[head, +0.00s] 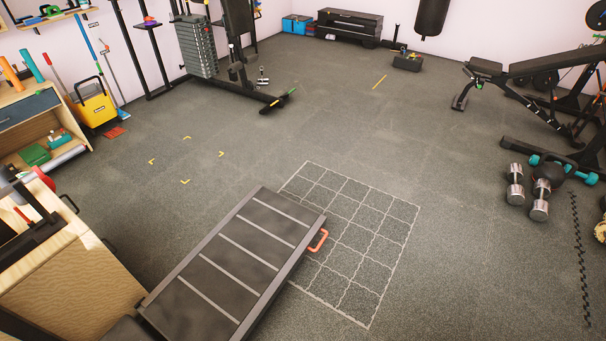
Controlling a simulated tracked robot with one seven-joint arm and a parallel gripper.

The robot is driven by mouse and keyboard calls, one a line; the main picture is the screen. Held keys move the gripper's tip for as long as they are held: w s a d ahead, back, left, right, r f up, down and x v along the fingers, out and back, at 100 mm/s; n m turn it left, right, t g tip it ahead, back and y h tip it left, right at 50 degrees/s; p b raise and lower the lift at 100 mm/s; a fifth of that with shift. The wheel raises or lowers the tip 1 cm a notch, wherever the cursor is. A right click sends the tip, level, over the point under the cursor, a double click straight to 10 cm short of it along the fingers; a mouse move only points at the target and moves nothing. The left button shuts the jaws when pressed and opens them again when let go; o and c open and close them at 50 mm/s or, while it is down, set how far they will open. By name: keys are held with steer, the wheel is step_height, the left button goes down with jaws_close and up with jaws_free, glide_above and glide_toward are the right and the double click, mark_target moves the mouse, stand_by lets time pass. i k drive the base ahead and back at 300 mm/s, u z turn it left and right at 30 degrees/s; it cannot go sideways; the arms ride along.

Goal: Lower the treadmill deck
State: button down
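That end overlaps a white grid marked on the floor (365,243). I cannot tell from this one view how high or how tilted the deck is. The deck's near end runs into a dark part at the bottom edge. My gripper is not in view.
A wooden cabinet (75,278) stands left of the deck. Silver dumbbells (541,199) and a bench (530,66) are at the right. A yellow mop bucket (94,105) stands at the left wall.

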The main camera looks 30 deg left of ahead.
mark_target(222, 288)
steer(key=u, duration=0.2)
steer(key=i, duration=1)
steer(key=u, duration=1.15)
steer(key=i, duration=0.75)
steer(key=u, duration=0.55)
steer(key=k, duration=0.75)
steer(key=u, duration=0.15)
steer(key=i, duration=0.8)
steer(key=z, duration=0.1)
